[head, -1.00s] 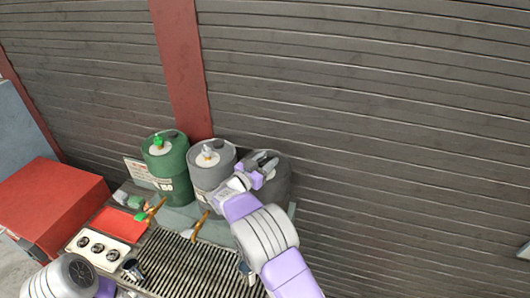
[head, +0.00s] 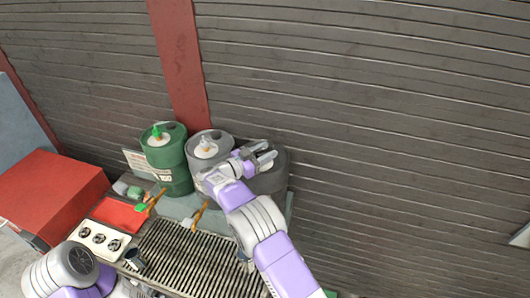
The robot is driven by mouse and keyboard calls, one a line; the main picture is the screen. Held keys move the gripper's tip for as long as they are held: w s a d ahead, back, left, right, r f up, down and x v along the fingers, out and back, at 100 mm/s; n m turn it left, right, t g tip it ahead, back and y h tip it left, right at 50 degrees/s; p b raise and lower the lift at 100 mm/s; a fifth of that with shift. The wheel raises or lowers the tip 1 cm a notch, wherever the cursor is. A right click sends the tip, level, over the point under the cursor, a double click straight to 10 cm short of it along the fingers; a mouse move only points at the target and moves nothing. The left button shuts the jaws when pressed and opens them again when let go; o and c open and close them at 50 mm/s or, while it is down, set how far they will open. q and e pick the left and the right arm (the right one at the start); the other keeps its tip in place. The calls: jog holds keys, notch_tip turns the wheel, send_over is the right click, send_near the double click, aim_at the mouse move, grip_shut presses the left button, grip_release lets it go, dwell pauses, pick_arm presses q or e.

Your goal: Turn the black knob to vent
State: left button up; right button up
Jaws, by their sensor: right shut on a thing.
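The dark barrel (head: 272,184) stands rightmost in a row of three, partly behind my right arm. My right gripper (head: 262,153) is over its top, with its grey fingers closed around the knob there. The black knob itself is hidden by the fingers, so its setting cannot be seen. The green barrel (head: 175,175) has a green knob (head: 156,132) on its top. The grey barrel (head: 200,165) in the middle has a light knob (head: 204,142). My left arm shows at the bottom left, but its gripper is out of view.
A slatted grate (head: 185,258) lies in front of the barrels. Orange-handled tools, a red tray (head: 118,213) and a white panel with three dials (head: 100,240) are at its left. A red box (head: 50,195) stands far left. A slatted wall rises behind.

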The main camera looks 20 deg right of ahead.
jog(key=o, duration=0.9)
jog(key=shift+r, duration=0.1)
jog(key=shift+o, duration=0.2)
jog(key=b+v, duration=0.1)
jog(key=v, duration=0.5)
jog(key=shift+s+a+b, duration=0.1)
jog(key=shift+a+b, duration=0.2)
jog(key=shift+b, duration=0.1)
jog(key=shift+s+a, duration=0.2)
jog(key=shift+a, duration=0.2)
